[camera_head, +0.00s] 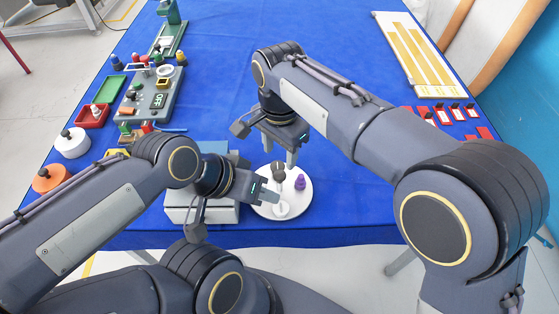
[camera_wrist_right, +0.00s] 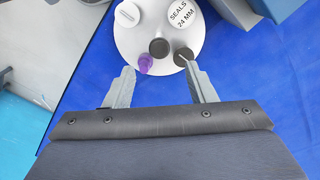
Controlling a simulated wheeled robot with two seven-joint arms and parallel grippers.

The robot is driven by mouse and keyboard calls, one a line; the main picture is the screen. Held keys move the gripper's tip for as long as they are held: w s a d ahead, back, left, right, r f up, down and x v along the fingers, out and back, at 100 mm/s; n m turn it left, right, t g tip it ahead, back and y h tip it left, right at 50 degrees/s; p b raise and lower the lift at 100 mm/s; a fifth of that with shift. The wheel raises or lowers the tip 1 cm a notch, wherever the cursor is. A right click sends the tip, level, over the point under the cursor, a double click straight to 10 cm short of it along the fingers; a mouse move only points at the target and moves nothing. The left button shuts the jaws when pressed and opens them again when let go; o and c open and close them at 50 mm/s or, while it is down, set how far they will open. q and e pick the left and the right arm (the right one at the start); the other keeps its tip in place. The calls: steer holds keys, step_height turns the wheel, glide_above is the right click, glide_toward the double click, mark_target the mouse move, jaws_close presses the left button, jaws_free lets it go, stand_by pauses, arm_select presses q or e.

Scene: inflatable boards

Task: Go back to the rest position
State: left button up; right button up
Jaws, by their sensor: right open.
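My right gripper (camera_head: 279,153) is open and empty, fingers pointing down over the far side of a round white plate (camera_head: 302,205). In the right wrist view its two fingers (camera_wrist_right: 160,68) stand apart at the near edge of the plate (camera_wrist_right: 122,42). My left gripper (camera_head: 268,192) is lower, over the left part of the plate, beside a dark-topped piece (camera_head: 279,170); whether its jaws are open is unclear. A purple piece (camera_head: 300,182) stands on the plate. The right wrist view shows a dark cap (camera_wrist_right: 159,48), a white cap (camera_wrist_right: 128,14) and a lid marked SEALS 24 MM (camera_wrist_right: 181,13).
A grey box (camera_head: 190,214) sits left of the plate, partly behind my left arm. A grey panel (camera_head: 150,98), red tray (camera_head: 92,116) and green tray (camera_head: 107,89) stand at the left. Red cards (camera_head: 444,116) and a yellow-striped board (camera_head: 412,50) lie right. The blue table's far middle is clear.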

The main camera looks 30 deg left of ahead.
steer(key=shift+r, duration=0.35)
steer(key=shift+w+d+r, duration=0.15)
steer(key=shift+d, duration=0.1)
steer(key=w+d+r+y, duration=0.1)
steer(key=d+r, duration=0.1)
steer(key=d, duration=0.7)
steer(key=w+d+r+t+y, duration=0.1)
steer(key=d+r, duration=0.2)
steer(key=d, duration=0.6)
steer(key=w+d+r+y, duration=0.2)
steer(key=d, duration=0.7)
steer(key=s+d+f+t, duration=0.2)
steer(key=s+d+f, duration=0.1)
steer(key=s+d, duration=0.4)
steer(key=s+d+f+t, duration=0.2)
steer(key=s+d+f, duration=0.2)
steer(key=s+d, duration=0.4)
steer(key=shift+s+d+f+n+t, duration=0.2)
steer(key=shift+s+d+n+t, duration=0.1)
steer(key=shift+d+t, duration=0.1)
